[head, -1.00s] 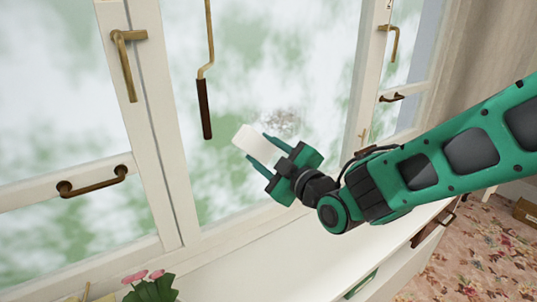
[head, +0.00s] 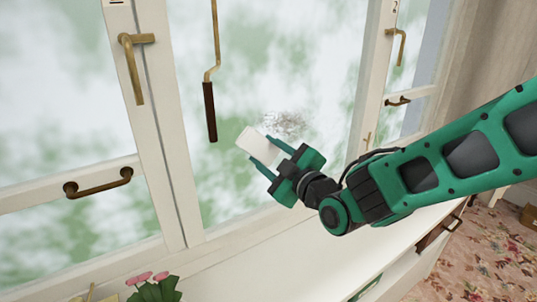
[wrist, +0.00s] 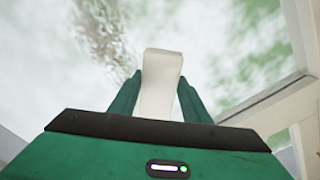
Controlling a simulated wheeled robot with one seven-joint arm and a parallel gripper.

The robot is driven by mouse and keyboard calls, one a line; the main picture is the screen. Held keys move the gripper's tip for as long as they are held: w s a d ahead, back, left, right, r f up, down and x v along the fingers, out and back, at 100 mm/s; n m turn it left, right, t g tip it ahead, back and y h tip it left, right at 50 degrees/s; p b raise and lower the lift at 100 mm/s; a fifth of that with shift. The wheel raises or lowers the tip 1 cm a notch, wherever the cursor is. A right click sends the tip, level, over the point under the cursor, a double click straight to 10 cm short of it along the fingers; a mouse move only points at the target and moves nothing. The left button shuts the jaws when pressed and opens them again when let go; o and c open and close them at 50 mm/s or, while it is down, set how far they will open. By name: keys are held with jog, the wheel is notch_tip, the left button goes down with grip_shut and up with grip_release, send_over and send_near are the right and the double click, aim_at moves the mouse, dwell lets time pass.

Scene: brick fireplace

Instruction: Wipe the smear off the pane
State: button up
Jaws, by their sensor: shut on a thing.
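A grey-brown speckled smear (head: 286,124) is on the window pane (head: 235,180), in the middle section. My gripper (head: 266,155) is shut on a white block-like wiper (head: 258,143), held in front of the pane to the lower left of the smear. In the wrist view the white wiper (wrist: 160,80) stands out between the two green fingers, and the smear (wrist: 105,35) shows to its upper left. I cannot tell whether the wiper touches the glass.
A rod with a dark handle (head: 211,110) hangs left of the smear. Brass handles (head: 132,65) sit on the white window frames. Pink flowers (head: 150,287) stand below at the left. The white sill (head: 270,262) is mostly clear.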

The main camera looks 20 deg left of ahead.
aim_at(277, 148)
jog(key=shift+w+a, duration=0.4)
jog(key=shift+a, duration=0.05)
dwell(0.3)
jog(key=shift+w, duration=0.1)
jog(key=shift+w+d, duration=1.15)
jog(key=shift+d, duration=0.05)
jog(key=shift+w+d, duration=1.1)
jog(key=shift+w, duration=0.25)
jog(key=shift+w+d, duration=1.05)
jog(key=shift+w, duration=0.25)
